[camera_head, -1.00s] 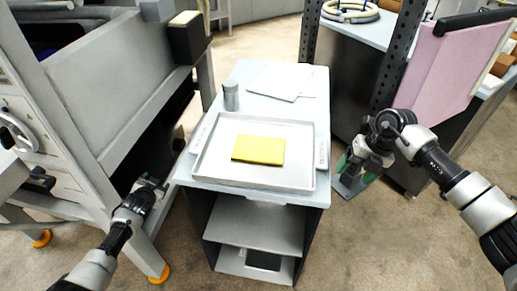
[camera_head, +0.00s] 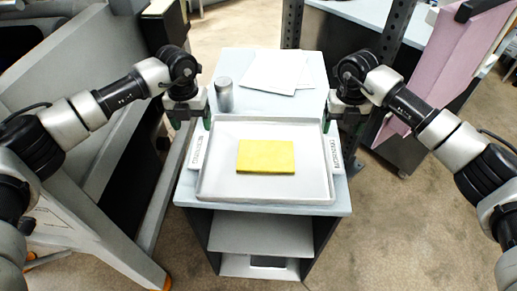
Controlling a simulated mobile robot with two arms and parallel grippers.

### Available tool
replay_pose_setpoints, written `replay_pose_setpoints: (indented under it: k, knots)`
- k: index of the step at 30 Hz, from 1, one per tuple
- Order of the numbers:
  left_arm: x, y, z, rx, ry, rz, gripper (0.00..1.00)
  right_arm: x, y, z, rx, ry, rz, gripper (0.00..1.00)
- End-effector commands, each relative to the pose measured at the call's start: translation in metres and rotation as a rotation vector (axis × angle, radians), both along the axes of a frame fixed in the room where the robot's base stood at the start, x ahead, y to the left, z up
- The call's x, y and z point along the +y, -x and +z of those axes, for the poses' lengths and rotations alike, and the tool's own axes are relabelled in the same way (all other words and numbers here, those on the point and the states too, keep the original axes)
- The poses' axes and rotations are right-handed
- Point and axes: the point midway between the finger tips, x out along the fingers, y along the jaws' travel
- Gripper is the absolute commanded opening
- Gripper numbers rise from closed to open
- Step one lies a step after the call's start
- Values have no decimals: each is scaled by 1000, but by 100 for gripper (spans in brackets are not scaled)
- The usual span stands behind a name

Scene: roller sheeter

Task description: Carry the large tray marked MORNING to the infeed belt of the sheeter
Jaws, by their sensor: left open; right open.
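The large tray (camera_head: 265,191) lies flat on top of a small grey cabinet, with a yellow slab (camera_head: 265,156) in its middle. A labelled handle (camera_head: 196,152) is on its left side and another (camera_head: 333,154) on its right; the lettering is too small to read surely. My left gripper (camera_head: 188,125) is open above the tray's far left corner, near the left handle. My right gripper (camera_head: 344,123) is open above the far right corner, near the right handle. Neither gripper visibly holds anything.
The cabinet top (camera_head: 250,100) also bears a grey cylinder (camera_head: 224,95) and white sheets (camera_head: 275,70) behind the tray. A large grey machine (camera_head: 75,75) stands close on the left. A dark post (camera_head: 394,35) and a pink panel (camera_head: 440,75) stand on the right.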

Motion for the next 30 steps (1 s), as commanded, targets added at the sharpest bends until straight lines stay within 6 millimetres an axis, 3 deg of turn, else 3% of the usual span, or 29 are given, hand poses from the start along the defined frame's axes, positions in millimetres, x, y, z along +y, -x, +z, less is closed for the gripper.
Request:
replay_pose_setpoints:
  k: [13,30]
  knots:
    - [2,0,-8,1,-17,1,73,0,0,-9,3,1,-1,73]
    - [1,0,-97,1,-15,1,73,0,1,-98,2,0,-1,73]
